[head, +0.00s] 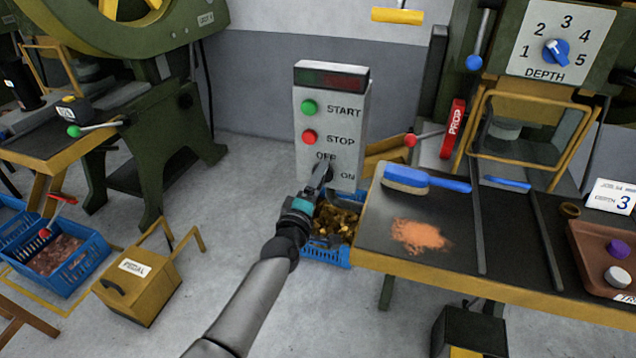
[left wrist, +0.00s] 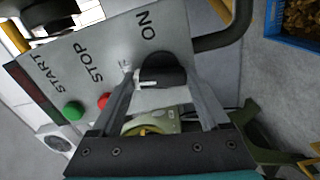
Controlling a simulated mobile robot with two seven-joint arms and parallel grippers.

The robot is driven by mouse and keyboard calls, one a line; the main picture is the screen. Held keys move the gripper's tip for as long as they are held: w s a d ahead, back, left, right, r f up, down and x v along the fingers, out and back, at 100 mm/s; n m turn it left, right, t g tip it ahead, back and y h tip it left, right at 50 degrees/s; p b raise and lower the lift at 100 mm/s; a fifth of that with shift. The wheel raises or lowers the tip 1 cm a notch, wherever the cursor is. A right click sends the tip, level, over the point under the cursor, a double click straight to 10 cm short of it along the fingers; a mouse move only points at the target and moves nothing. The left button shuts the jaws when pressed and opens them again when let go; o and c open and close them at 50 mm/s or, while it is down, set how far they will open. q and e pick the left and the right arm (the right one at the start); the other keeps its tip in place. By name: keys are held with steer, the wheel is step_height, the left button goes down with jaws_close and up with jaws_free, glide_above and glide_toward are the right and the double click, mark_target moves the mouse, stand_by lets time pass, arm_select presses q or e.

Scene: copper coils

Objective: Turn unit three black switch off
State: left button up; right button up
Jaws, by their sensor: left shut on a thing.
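A grey control box (head: 330,125) stands upright in the middle of the head view, with a green START button (head: 309,107), a red STOP button (head: 309,137) and OFF and ON marks below. My left gripper (head: 322,174) is at the box's lower face and covers the switch in the head view. In the left wrist view the black switch (left wrist: 163,69) is a round knob with a white mark. My left gripper (left wrist: 163,88) is shut on it, one finger on each side. The OFF lettering is partly hidden by a finger. My right gripper is not in view.
A workbench (head: 420,272) with a blue brush (head: 405,177) and copper filings (head: 420,236) is to the right. A blue crate (head: 325,254) with brass scraps is below the box. A yellow pedal box (head: 137,285) is on the floor at left.

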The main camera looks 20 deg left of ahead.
arm_select(q)
steer(key=shift+n, duration=1)
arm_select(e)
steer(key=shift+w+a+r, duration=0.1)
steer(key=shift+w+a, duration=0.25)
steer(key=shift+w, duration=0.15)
arm_select(q)
steer(key=o, duration=1.2)
steer(key=shift+o, duration=0.2)
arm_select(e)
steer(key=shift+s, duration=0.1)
